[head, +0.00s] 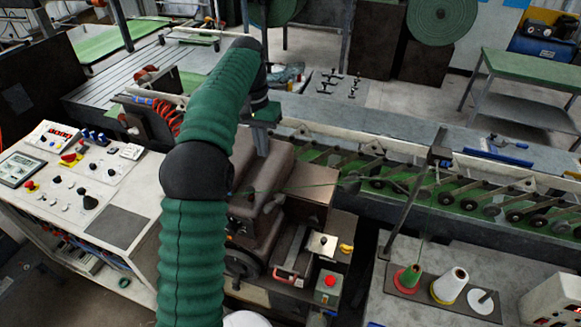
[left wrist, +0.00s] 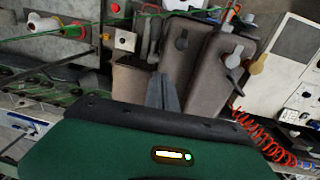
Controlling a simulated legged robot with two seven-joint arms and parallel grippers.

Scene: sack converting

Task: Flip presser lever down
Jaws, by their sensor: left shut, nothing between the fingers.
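The brown sewing machine head (head: 268,180) stands right of my green-sleeved left arm, which hides part of it. My left gripper (head: 261,146) points down just behind the machine's top, fingers together and empty. In the left wrist view, the shut fingers (left wrist: 163,92) show against the brown machine housing (left wrist: 205,65). I cannot tell which is the presser lever. The fingers appear apart from all of these. My right gripper is out of view.
A control panel (head: 70,165) stands at the left. A conveyor (head: 470,190) runs to the right behind the machine. Thread cones (head: 449,286) stand at the lower right. A red button box (head: 328,286) sits in front of the machine. Red coiled hose (left wrist: 262,145) lies near the gripper.

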